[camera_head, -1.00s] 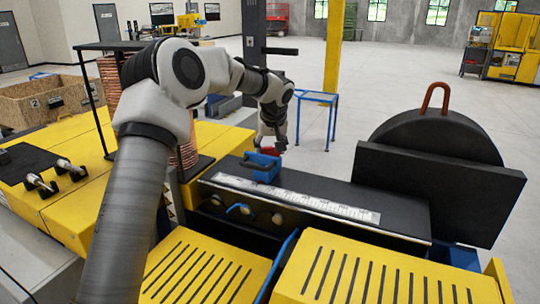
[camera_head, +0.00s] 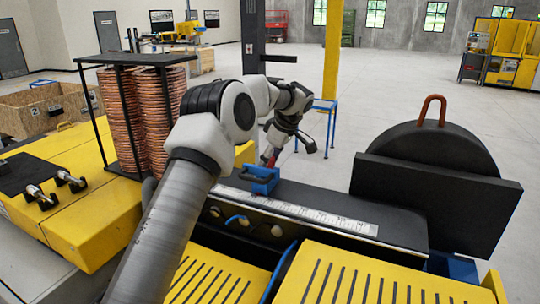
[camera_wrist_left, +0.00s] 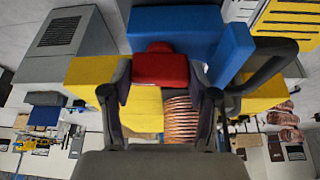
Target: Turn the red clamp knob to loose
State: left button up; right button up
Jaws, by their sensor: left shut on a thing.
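The red clamp knob (camera_wrist_left: 160,69) sits between the two fingers of my left gripper (camera_wrist_left: 160,84) in the left wrist view, and the gripper is shut on it. The knob stands against the blue clamp body (camera_wrist_left: 180,28), which has a black curved handle (camera_wrist_left: 268,68). In the head view the blue clamp (camera_head: 260,181) sits on the dark bench by the white ruler strip. My left gripper (camera_head: 274,154) reaches down from behind it, tilted, and only a little red of the knob shows there. My right gripper is not in view.
A ruler strip (camera_head: 320,216) runs along the dark bench top. Copper tube coils (camera_head: 150,110) stand in a black frame at left. A large black disc (camera_head: 430,140) and plate stand at right. Yellow slotted covers (camera_head: 370,275) lie in front.

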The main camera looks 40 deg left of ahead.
pick_arm(q)
jog(key=shift+f+n+p, duration=0.15)
jog(key=shift+n+p, duration=0.15)
jog(key=shift+n, duration=0.2)
jog(key=shift+f+g, duration=0.1)
jog(key=shift+g, duration=0.2)
jog(key=o, duration=1.1)
jog(key=shift+s, duration=0.1)
jog(key=shift+o, duration=0.2)
jog(key=shift+w+a+f, duration=0.1)
jog(key=shift+w+a, duration=0.1)
jog(key=shift+w, duration=0.05)
jog(key=shift+s+r, duration=0.15)
jog(key=shift+r, duration=0.05)
jog(key=v, duration=0.8)
